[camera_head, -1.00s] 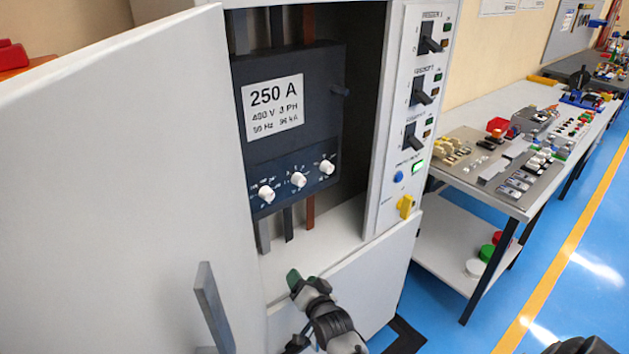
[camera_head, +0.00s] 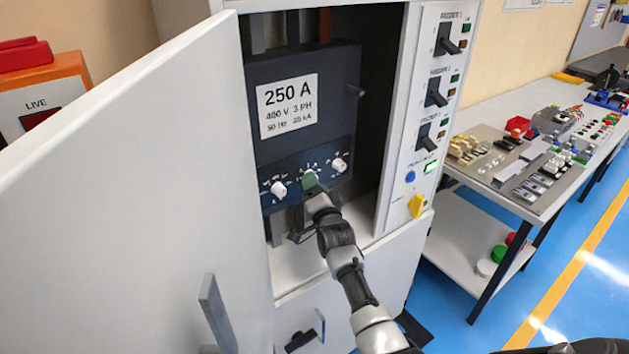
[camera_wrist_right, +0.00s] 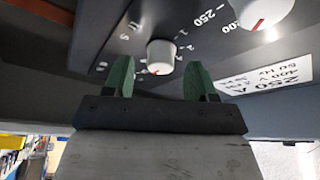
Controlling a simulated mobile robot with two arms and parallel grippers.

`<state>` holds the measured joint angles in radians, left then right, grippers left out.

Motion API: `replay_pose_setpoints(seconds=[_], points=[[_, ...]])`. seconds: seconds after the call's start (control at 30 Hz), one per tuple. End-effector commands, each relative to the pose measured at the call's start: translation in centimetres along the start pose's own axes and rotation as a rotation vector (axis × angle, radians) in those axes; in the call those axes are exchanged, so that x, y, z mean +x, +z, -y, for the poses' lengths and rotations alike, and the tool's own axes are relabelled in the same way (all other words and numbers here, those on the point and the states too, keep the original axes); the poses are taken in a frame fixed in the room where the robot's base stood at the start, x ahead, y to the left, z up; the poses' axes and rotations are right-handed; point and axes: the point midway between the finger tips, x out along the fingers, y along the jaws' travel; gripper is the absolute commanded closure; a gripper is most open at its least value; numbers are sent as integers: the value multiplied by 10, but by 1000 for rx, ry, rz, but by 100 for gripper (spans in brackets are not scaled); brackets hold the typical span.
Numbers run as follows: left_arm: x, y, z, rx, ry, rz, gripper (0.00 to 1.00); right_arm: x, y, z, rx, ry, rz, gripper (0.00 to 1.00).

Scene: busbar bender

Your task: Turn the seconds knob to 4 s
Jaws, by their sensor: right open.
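The dark breaker panel (camera_head: 303,120) inside the open cabinet has a row of white knobs. The left knob (camera_head: 278,188) and right knob (camera_head: 340,164) are visible in the head view; the middle one is hidden behind my right gripper (camera_head: 312,183). In the right wrist view, a white knob (camera_wrist_right: 161,55) with a red mark and an "S" printed nearby lies between and just beyond the green fingertips of my right gripper (camera_wrist_right: 160,80). The fingers stand apart on either side, with visible gaps to the knob. Its exact setting is hard to read. My left gripper is not in view.
The open cabinet door (camera_head: 130,200) fills the left side. A column with black switches, a blue button (camera_head: 410,176) and a yellow knob (camera_head: 416,206) stands right of the opening. A larger knob (camera_wrist_right: 262,12) is close beside the right gripper. A workbench (camera_head: 500,187) stands further right.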

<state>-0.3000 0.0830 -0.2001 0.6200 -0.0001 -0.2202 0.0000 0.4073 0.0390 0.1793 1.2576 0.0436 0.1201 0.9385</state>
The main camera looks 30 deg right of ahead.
Motion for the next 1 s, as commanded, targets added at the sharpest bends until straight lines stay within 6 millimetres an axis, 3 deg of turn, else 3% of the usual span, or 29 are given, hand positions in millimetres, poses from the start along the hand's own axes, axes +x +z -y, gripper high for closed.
replay_pose_setpoints(seconds=[0.17, 0.47, 0.77, 1.0], points=[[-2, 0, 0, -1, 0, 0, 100, 11, 0, 1, 0, -1, 0, 43], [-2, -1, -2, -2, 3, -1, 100, 12, 0, 0, -1, 0, 0, 45], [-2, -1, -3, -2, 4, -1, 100, 12, 0, 0, -1, 0, 0, 91], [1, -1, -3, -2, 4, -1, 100, 11, 1, -1, -18, -7, 1, 92]])
